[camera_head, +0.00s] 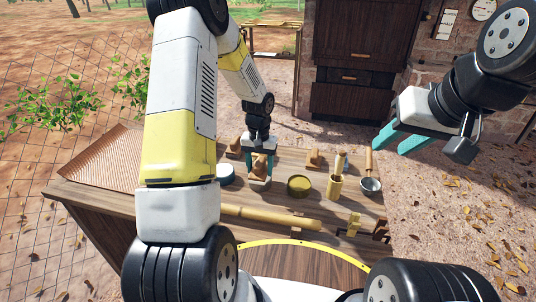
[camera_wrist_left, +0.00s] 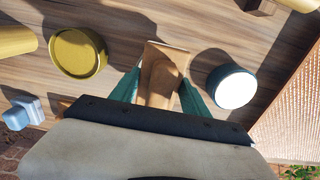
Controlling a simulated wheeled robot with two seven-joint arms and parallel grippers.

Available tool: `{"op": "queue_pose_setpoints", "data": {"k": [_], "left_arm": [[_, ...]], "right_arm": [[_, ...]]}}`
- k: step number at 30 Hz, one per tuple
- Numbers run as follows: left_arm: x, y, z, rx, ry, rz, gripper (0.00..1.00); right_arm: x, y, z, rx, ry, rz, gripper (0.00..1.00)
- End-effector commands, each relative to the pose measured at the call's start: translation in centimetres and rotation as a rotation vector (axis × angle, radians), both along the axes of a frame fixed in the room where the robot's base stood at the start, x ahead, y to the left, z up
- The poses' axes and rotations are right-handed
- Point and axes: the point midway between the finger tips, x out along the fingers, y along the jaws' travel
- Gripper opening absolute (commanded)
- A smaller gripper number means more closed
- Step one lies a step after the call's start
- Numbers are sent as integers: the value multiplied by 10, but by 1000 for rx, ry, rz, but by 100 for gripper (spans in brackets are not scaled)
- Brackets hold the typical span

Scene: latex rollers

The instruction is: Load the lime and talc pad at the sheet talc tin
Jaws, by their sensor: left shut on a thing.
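My left gripper (camera_head: 259,150) is shut on a brown wooden pad (camera_head: 259,170), held between its teal fingers. In the left wrist view the pad (camera_wrist_left: 164,66) points away from the gripper (camera_wrist_left: 158,92), over the table; its underside is hidden. A round blue-teal tin with a white top (camera_head: 226,172), apparently the talc tin, stands just left of the pad; in the left wrist view this tin (camera_wrist_left: 232,86) is to the right, apart from the fingers. An olive-yellow tin (camera_head: 299,186) stands on the other side. My right gripper (camera_head: 389,148) is open and empty, off to the right.
The wooden table (camera_head: 285,163) also carries two small wooden blocks, one of them (camera_head: 314,161) at the back. A ribbed sheet (camera_head: 105,160) lies left.

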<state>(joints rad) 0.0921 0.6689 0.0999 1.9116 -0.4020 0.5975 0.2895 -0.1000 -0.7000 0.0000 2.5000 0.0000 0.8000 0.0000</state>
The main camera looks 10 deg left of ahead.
Motion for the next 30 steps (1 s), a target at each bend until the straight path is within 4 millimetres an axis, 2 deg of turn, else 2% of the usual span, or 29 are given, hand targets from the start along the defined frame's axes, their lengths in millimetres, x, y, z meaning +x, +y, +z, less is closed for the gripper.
{"op": "queue_pose_setpoints", "data": {"k": [24,30], "left_arm": [[0,0,63,0,-2,0,22],[0,0,69,-1,1,0,22]], "right_arm": [[0,0,0,0,0,0,36],[0,0,0,0,0,0,36]]}}
